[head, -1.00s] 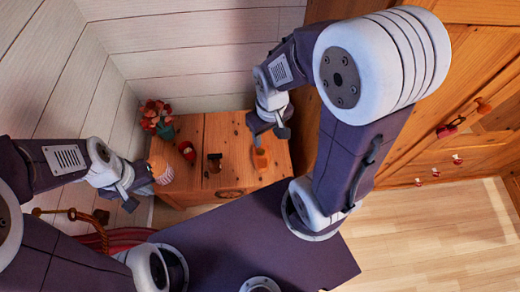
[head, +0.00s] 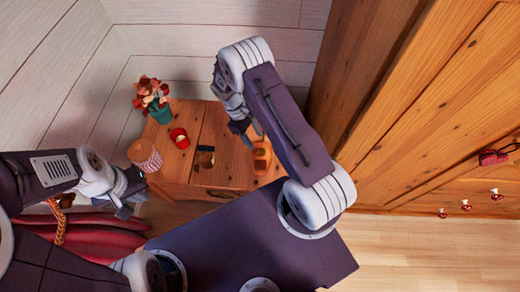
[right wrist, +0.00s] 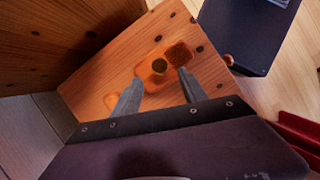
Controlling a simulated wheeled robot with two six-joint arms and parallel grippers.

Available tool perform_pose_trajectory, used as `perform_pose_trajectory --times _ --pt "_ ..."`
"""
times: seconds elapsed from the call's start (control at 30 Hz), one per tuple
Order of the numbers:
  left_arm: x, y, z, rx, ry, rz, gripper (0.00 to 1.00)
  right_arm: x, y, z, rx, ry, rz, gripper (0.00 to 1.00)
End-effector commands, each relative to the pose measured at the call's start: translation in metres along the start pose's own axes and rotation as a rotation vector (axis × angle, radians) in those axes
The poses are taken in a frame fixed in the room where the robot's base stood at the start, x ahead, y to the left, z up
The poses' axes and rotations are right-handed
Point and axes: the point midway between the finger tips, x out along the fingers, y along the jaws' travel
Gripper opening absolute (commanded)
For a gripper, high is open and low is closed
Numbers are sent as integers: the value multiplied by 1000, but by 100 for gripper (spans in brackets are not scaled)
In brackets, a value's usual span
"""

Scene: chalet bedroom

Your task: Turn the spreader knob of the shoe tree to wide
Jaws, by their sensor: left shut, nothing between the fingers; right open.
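The orange-brown wooden shoe tree (head: 262,158) lies on the right part of the wooden cabinet top. It also shows in the right wrist view (right wrist: 180,53), with a dark round spot, possibly the spreader knob (right wrist: 159,66), near its middle. My right gripper (head: 246,137) is open and empty just beside the shoe tree in the head view. In the right wrist view its fingertips (right wrist: 160,79) point toward the shoe tree, one on either side of the dark spot; contact cannot be told. The fingers partly cover the shoe tree. My left gripper (head: 129,204) is shut and empty, left of the cabinet front.
A tall wooden wardrobe (head: 420,120) rises at right. Floor is clear at lower right.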

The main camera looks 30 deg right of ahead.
Motion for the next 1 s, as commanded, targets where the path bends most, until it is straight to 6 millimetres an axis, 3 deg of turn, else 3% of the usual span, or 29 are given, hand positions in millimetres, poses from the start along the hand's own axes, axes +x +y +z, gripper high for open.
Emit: perform_pose_trajectory --times 0.1,0.3,0.67,0.87,1.0 --pt "8 0 1 0 0 0 0 30 -1 0 -1 -5 -3 51" --pt "13 0 1 0 0 0 0 64 0 0 0 -3 -2 51" --pt "14 0 2 0 0 0 0 74 0 0 0 0 -1 51" --pt "14 0 2 0 0 0 0 74 0 0 0 0 -1 1" --pt "14 0 2 0 0 0 0 74 0 0 2 0 -1 0"
